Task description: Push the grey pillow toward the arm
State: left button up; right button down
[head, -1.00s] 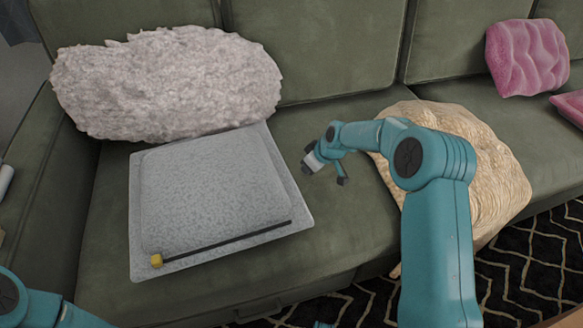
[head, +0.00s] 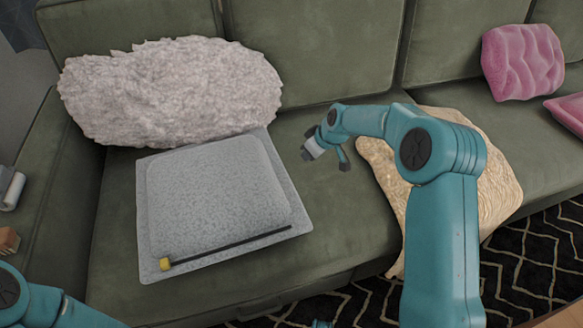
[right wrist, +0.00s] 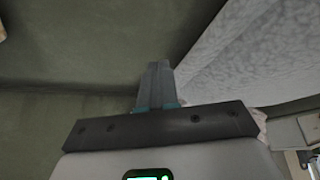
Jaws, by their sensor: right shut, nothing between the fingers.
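The grey pillow (head: 215,190) is a flat, square, speckled cushion lying on the left seat. It also fills the upper right of the right wrist view (right wrist: 260,50). The sofa arm (head: 62,180) is at the far left, with a strip of bare seat between it and the pillow. My right gripper (head: 322,158) is just right of the pillow's right edge, apart from it in the head view. Its fingers (right wrist: 158,85) are shut with nothing between them, close beside the pillow in the wrist view. Only part of my left arm shows, at lower left; its gripper is out of view.
A black rod with a yellow end (head: 225,247) lies along the grey pillow's front edge. A fluffy whitish pillow (head: 170,90) leans on the backrest behind it. A cream pillow (head: 500,185) is behind my right arm. Pink pillows (head: 523,62) are at far right.

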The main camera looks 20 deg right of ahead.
jog(key=shift+r+p, duration=1.5)
jog(key=shift+r, duration=1.35)
jog(key=shift+r, duration=0.1)
